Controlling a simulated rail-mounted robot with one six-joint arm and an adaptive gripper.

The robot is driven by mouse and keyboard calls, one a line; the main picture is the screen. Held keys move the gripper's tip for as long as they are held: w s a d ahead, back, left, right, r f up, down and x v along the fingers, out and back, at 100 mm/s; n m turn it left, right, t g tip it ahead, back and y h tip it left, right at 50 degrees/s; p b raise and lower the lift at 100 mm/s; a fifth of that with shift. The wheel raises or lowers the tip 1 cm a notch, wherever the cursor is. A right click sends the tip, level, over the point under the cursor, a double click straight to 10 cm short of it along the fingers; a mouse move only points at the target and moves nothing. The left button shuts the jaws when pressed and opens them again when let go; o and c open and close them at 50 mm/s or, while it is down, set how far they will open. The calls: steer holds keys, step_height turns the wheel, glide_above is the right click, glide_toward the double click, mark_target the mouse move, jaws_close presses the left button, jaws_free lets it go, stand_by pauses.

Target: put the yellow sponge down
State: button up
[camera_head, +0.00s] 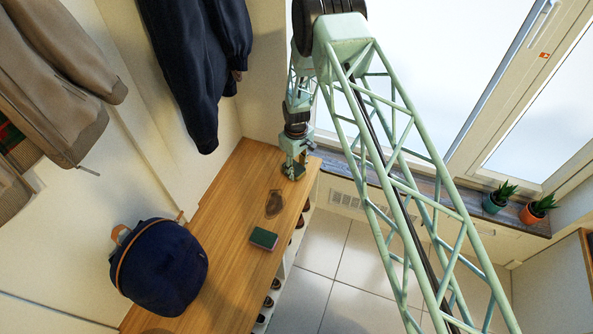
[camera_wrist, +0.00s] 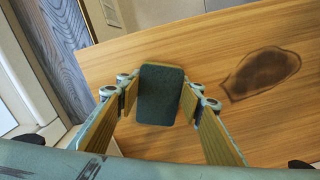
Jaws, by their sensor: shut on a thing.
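My gripper (camera_wrist: 160,98) is shut on a sponge in the wrist view, one finger on each side of it. The yellow sponge (camera_wrist: 161,95) shows mostly a dark teal pad face, with a thin yellowish edge at its far end. In the head view my gripper (camera_head: 293,170) is low at the far end of the wooden bench (camera_head: 222,225). The sponge is too small and too covered there to make out. I cannot tell whether it touches the bench top.
A dark brown stain (camera_head: 273,203) marks the bench near my gripper. A green block (camera_head: 263,240) lies nearer the front, with a navy bag (camera_head: 160,267) to its left. Shoes sit in cubbies below. Potted plants (camera_head: 497,198) stand on the sill. Bare wood surrounds the stain.

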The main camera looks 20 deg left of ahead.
mark_target(296, 169)
steer(key=shift+f, duration=0.2)
steer(key=o, duration=0.9)
steer(key=shift+r, duration=0.25)
step_height(296, 169, up, 12)
steer(key=p, duration=0.2)
steer(key=shift+p, duration=0.3)
stand_by(0.6)
